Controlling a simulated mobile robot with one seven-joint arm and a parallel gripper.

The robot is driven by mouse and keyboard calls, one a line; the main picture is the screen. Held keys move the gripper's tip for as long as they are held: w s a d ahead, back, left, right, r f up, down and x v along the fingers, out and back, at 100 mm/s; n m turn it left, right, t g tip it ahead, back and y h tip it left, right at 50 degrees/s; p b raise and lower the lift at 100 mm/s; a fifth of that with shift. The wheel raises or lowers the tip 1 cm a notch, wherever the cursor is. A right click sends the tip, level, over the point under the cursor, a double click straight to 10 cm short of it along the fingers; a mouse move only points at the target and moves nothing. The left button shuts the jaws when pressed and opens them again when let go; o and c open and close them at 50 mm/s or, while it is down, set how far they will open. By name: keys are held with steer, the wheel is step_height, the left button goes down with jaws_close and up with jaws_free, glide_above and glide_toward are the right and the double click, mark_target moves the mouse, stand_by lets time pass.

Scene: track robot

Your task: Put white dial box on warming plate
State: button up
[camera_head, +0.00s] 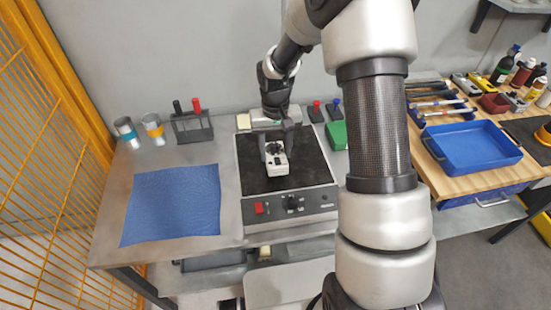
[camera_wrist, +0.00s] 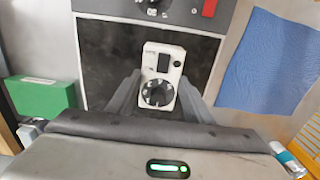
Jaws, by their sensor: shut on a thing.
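The white dial box (camera_head: 277,162) has a black dial and a black switch; it also shows in the wrist view (camera_wrist: 164,62). It is over the black top of the warming plate (camera_head: 309,165), near the middle. The plate also shows in the wrist view (camera_wrist: 105,60). My gripper (camera_head: 275,146) is above the plate with its fingers on both sides of the box's dial end, shut on it. In the wrist view the fingers (camera_wrist: 158,95) flank the dial. I cannot tell whether the box touches the plate or is just above it.
A blue cloth (camera_head: 172,205) lies left of the plate. Two cans (camera_head: 127,132) and a rack (camera_head: 192,125) stand behind it. A green box (camera_head: 337,135) is right of the plate. A blue tray (camera_head: 472,150) sits on the wooden bench. An orange mesh fence (camera_head: 50,150) borders the left.

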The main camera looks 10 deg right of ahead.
mark_target(275, 154)
steer(key=shift+f, duration=1.9)
steer(key=shift+f, duration=0.2)
steer(key=o, duration=1.2)
